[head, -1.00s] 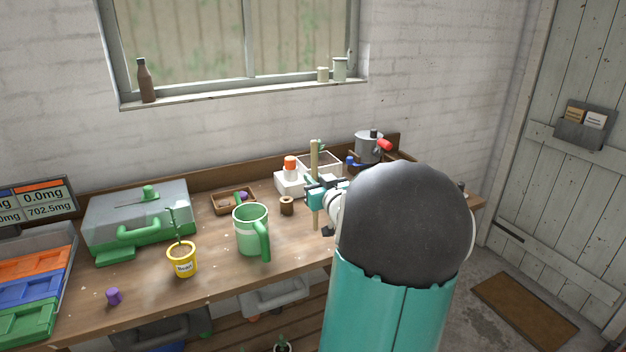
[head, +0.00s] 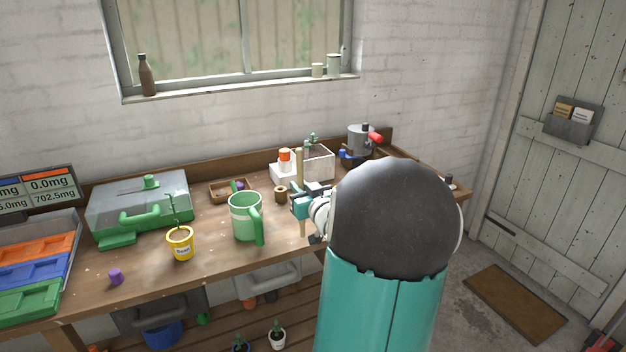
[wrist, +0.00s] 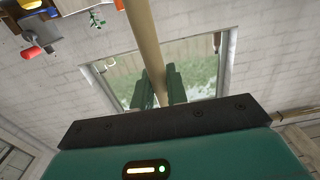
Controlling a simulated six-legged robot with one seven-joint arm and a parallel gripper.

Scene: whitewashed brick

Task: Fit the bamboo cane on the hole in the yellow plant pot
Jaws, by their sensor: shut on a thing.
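The yellow plant pot (head: 181,246), with a dark label, stands on the bench left of the green mug and holds a thin green sprig. The hole in it cannot be made out. The bamboo cane (head: 299,168) is a pale, nearly upright rod to the right of the mug. My gripper (head: 302,203) is shut on the cane, with cane showing above and below the jaws. In the wrist view the cane (wrist: 145,35) runs between the two green fingers (wrist: 158,85). The pot is out of the wrist view. Whether the cane's lower end touches the bench cannot be told.
The green mug (head: 245,218) stands between cane and pot. A brown spool (head: 281,194), small wooden tray (head: 230,198) and white planter (head: 317,168) are behind. A purple piece (head: 116,276) lies front left. The bench around the pot's front is bare.

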